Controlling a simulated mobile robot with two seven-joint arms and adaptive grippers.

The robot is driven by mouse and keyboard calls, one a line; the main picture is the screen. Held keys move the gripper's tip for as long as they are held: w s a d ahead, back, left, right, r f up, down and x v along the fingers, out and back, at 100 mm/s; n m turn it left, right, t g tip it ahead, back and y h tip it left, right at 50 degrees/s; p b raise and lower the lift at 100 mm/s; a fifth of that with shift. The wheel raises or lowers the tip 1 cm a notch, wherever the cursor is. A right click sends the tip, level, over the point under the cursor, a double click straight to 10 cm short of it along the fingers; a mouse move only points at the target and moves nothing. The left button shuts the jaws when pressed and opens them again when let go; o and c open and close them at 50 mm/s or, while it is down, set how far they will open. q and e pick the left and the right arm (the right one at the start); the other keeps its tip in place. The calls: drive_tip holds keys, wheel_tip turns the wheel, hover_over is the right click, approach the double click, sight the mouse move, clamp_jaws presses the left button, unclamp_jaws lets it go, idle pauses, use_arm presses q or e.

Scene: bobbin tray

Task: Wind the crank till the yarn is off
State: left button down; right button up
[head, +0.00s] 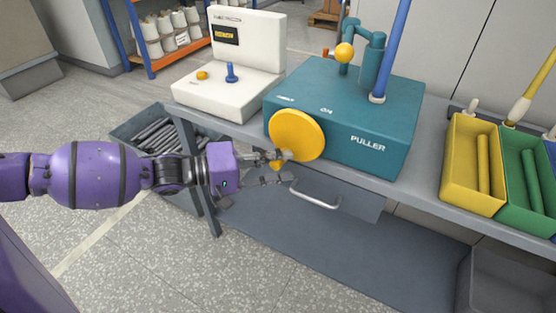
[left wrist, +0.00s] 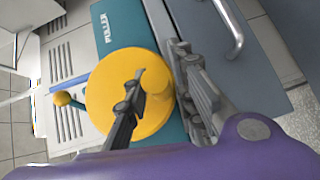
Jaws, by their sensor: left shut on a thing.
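The teal puller box (head: 350,148) stands on the bench, with a round yellow crank disc (head: 298,135) on its front. In the left wrist view the disc (left wrist: 108,92) carries a yellow crank knob (left wrist: 157,80) near its edge. My left gripper (head: 283,166) is at the disc's lower edge, shut on the knob, with a finger on either side of it. A blue rod or tube (head: 397,45) stands upright on top of the puller; I cannot tell whether yarn is on it. My right gripper is not in view.
A white device (head: 228,95) with a blue peg stands left of the puller. Yellow (head: 462,195) and green bins (head: 517,205) with rods stand at the right. A drawer handle (head: 315,200) juts out below the disc.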

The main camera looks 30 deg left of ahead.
use_arm(q)
drive_tip(key=c, duration=1.6)
unclamp_jaws()
drive_tip(key=shift+d+r, duration=0.25)
drive_tip(key=shift+r, duration=0.2)
drive_tip(key=shift+o, duration=0.2)
drive_tip(key=shift+f, duration=0.15)
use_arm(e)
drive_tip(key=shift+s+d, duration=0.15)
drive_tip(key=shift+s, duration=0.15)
use_arm(q)
drive_tip(key=shift+a+f, duration=0.1)
drive_tip(key=shift+s+a, duration=0.3)
drive_tip(key=shift+a, duration=0.05)
drive_tip(key=v, duration=1.1)
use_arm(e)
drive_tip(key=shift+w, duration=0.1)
